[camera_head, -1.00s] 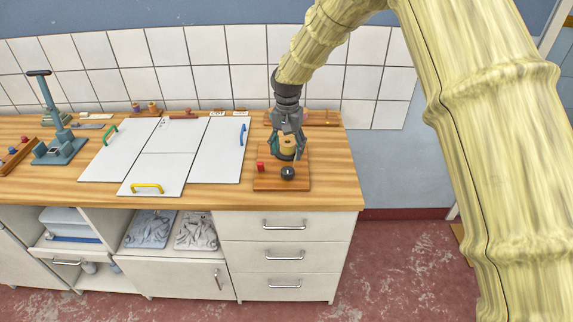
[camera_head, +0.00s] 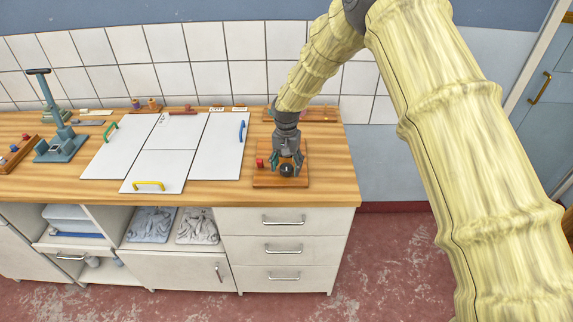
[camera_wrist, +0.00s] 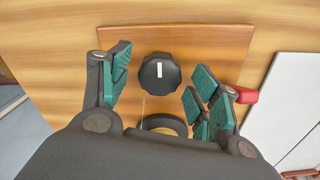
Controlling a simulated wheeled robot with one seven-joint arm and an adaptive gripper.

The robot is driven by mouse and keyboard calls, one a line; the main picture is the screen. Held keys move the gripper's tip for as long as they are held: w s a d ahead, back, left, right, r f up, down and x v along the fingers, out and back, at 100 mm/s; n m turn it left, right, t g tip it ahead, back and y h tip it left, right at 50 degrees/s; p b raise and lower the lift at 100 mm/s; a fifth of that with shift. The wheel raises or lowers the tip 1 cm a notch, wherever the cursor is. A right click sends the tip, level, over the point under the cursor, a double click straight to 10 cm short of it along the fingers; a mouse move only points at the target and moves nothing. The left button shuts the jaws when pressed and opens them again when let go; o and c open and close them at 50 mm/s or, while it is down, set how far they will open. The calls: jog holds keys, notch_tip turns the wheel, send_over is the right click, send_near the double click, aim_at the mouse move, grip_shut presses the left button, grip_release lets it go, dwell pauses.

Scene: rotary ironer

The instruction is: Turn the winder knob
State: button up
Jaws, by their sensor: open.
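The winder knob (camera_wrist: 160,73) is black and round with a scalloped rim and a white mark on top. It sits on a wooden board and also shows as a dark knob in the head view (camera_head: 287,170). My gripper (camera_wrist: 161,78) is open, with one green-padded finger on each side of the knob and a visible gap on both sides. In the head view my gripper (camera_head: 286,163) points down over the board. I cannot tell whether the fingertips reach down to the knob's height.
The board (camera_head: 265,180) lies on the wooden counter. A yellowish round part (camera_wrist: 165,124) is partly hidden beside the knob. A red piece (camera_wrist: 243,95) stands close outside one finger. White panels (camera_head: 215,145) with coloured handles lie to the left.

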jog(key=shift+c, duration=0.2)
jog(key=shift+w+f, duration=0.1)
jog(key=c, duration=1)
jog(key=shift+o, duration=0.2)
jog(key=n+b, duration=0.2)
jog(key=n, duration=0.2)
jog(key=shift+f+n, duration=0.1)
jog(key=shift+n, duration=0.2)
jog(key=n+b, duration=0.1)
jog(key=n, duration=0.4)
jog(key=n+b, duration=0.1)
jog(key=n, duration=0.4)
jog(key=shift+d+n, duration=0.1)
jog(key=shift+n, duration=0.3)
jog(key=n, duration=0.4)
jog(key=shift+n, duration=0.3)
